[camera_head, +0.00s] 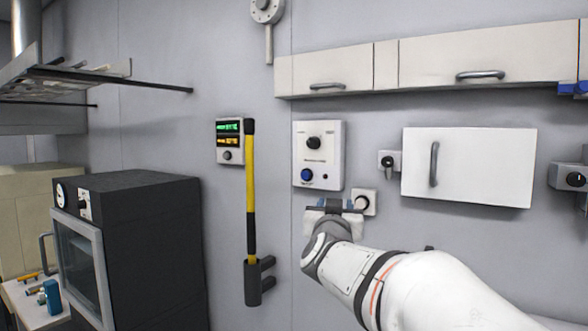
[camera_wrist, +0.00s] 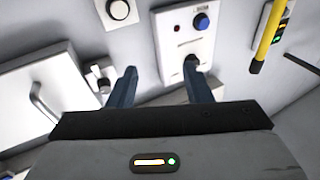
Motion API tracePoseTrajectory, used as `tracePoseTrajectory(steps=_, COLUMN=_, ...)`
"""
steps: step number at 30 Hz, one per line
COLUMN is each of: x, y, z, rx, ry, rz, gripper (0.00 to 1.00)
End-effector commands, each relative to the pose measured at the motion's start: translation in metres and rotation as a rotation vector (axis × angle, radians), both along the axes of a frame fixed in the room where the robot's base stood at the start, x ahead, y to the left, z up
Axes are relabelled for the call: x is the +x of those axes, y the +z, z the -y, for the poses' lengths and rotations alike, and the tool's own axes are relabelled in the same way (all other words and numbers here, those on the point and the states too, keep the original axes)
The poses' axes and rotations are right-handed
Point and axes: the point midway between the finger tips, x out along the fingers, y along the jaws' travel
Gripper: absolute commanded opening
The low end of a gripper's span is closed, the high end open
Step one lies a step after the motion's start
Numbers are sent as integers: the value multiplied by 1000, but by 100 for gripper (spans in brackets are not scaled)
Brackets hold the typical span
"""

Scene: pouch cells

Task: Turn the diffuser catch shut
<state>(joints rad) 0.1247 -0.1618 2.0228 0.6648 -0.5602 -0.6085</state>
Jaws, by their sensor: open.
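A small pale plate with a black turn knob (camera_head: 388,162), the likeliest diffuser catch, is on the wall just left of a white door panel (camera_head: 490,165) with a grey handle. No label on it is readable. The knob also shows in the wrist view (camera_wrist: 103,85), left of my left finger, with its plate partly hidden. Whether it is turned shut I cannot tell. My gripper (camera_head: 336,204) is open and empty, below and left of the knob in the head view. In the wrist view its two blue fingers (camera_wrist: 161,78) are spread apart, touching nothing visible.
A control box (camera_head: 302,177) with a black and a blue knob hangs left of the catch. A round white button (camera_head: 362,203) is close to my gripper. A yellow-handled tool (camera_head: 250,185) hangs further left. Wall cabinets (camera_head: 345,72) run above. Another knob unit (camera_head: 572,179) is far right.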

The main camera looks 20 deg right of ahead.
Motion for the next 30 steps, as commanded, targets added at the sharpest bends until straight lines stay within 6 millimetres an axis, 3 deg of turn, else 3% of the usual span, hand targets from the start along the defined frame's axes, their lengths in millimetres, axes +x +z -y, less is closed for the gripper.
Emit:
tracePoseTrajectory(steps=3, x=-2, y=29, z=40, rx=-40, ry=-192, rz=126, gripper=45)
tracePoseTrajectory(steps=7, x=-12, y=45, z=67, rx=-67, ry=-343, rz=202, gripper=45)
tracePoseTrajectory(steps=13, x=-16, y=56, z=84, rx=-80, ry=-423, rz=236, gripper=45)
tracePoseTrajectory(steps=24, x=15, y=78, z=124, rx=-80, ry=-421, rz=235, gripper=45)
tracePoseTrajectory(steps=30, x=24, y=82, z=135, rx=-80, ry=-418, rz=235, gripper=45)
